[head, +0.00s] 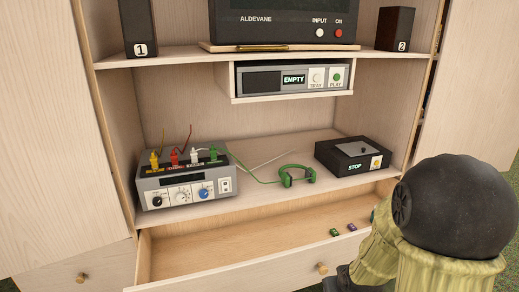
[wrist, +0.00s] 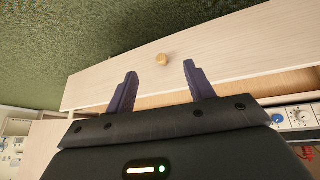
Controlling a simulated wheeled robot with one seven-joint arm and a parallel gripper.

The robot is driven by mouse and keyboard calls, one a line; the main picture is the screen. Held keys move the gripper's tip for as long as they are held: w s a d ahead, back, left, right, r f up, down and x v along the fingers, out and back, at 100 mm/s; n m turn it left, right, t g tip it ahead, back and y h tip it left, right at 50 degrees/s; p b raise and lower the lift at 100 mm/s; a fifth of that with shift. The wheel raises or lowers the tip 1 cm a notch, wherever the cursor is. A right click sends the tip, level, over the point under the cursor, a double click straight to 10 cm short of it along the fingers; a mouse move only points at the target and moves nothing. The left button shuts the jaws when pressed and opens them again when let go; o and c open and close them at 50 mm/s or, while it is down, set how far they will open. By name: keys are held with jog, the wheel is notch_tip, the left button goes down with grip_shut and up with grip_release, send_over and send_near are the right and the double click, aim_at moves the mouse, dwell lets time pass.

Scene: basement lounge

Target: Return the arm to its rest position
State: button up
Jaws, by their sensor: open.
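My gripper (wrist: 160,69) is open, its two dark purple fingers spread apart with nothing between them in the wrist view. Beyond the fingers is the pale wooden front of a drawer (wrist: 225,55) with a round knob (wrist: 161,59). In the head view my arm, with a black rounded joint and a yellow-green link, fills the lower right. A dark part of it shows at the bottom edge in front of the drawer; the fingers cannot be made out there.
The low drawer (head: 190,262) is pulled out, with small green (head: 334,232) and purple (head: 352,227) items inside. Above it stand a grey device (head: 185,180) with coloured plugs, green headphones (head: 297,175) and a black player (head: 352,155). Green carpet (wrist: 100,35) lies in front.

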jog(key=s+a+r+m+g+p, duration=0.1)
jog(key=s+a+r+g+p, duration=0.2)
jog(key=s+a+r, duration=0.45)
jog(key=w+d+p+v, duration=0.1)
jog(key=w+p+v, duration=0.1)
jog(key=p+v, duration=1)
jog(key=w+d+r+p+v, duration=0.1)
jog(key=w+p+v, duration=0.1)
jog(key=p+v, duration=1)
jog(key=w+d+r+p+v, duration=0.1)
jog(key=w+p+v, duration=0.2)
jog(key=p+v, duration=0.9)
jog(key=shift+d+y+p, duration=0.3)
jog(key=shift+d+p, duration=0.05)
